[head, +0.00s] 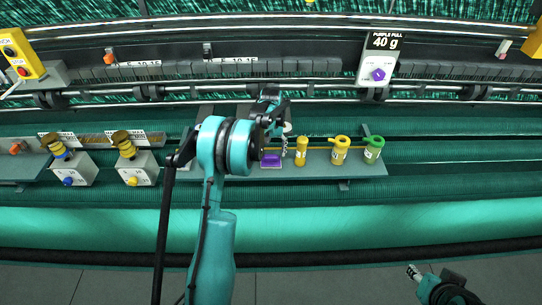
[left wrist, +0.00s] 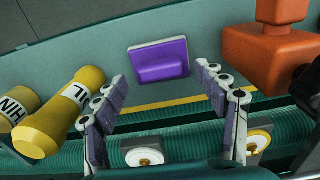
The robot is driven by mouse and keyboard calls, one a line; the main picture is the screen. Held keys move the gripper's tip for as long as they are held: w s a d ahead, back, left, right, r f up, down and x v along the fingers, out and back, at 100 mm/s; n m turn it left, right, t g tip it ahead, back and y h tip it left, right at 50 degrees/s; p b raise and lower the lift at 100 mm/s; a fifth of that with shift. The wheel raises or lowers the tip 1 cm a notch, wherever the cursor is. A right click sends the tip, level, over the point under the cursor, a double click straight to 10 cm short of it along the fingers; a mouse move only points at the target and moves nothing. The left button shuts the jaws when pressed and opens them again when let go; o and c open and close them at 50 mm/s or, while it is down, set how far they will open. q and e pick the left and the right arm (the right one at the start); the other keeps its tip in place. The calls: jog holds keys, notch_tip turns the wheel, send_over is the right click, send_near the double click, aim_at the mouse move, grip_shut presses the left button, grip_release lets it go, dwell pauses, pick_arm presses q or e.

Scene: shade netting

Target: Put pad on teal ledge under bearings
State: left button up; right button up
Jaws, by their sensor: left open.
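A purple pad (left wrist: 160,62) with a pale rim lies on the teal ledge (left wrist: 110,30) in the left wrist view. It also shows as a small purple patch in the head view (head: 271,161), on the ledge (head: 330,170). My left gripper (left wrist: 161,76) is open, its two fingers apart on either side of the pad in the picture, with nothing between them. In the head view, my left arm hides part of the ledge. My right gripper (head: 413,272) is at the lower right, far from the ledge.
A yellow bottle (head: 301,151), a yellow pot (head: 341,147) and a green-topped pot (head: 374,148) stand on the ledge. An orange block (left wrist: 270,55) is close beside my right-hand finger in the wrist view. A rail (head: 440,84) runs above. Floor at lower right is clear.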

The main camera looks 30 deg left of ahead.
aim_at(271, 156)
pick_arm(q)
notch_tip(271, 156, up, 9)
jog(key=s+d+r+m+t, duration=0.3)
jog(key=s+d+r, duration=0.7)
jog(key=s+d, duration=0.15)
jog(key=s+d+f+m+t, duration=0.1)
jog(key=s+d+f+t, duration=0.1)
jog(key=s+d, duration=0.3)
jog(key=s+d+f+m+t, duration=0.2)
jog(key=s+d, duration=0.2)
jog(key=s, duration=0.8)
jog(key=shift+d+f, duration=0.35)
notch_tip(271, 156, down, 27)
jog(key=b, duration=2.7)
jog(key=shift+r, duration=0.2)
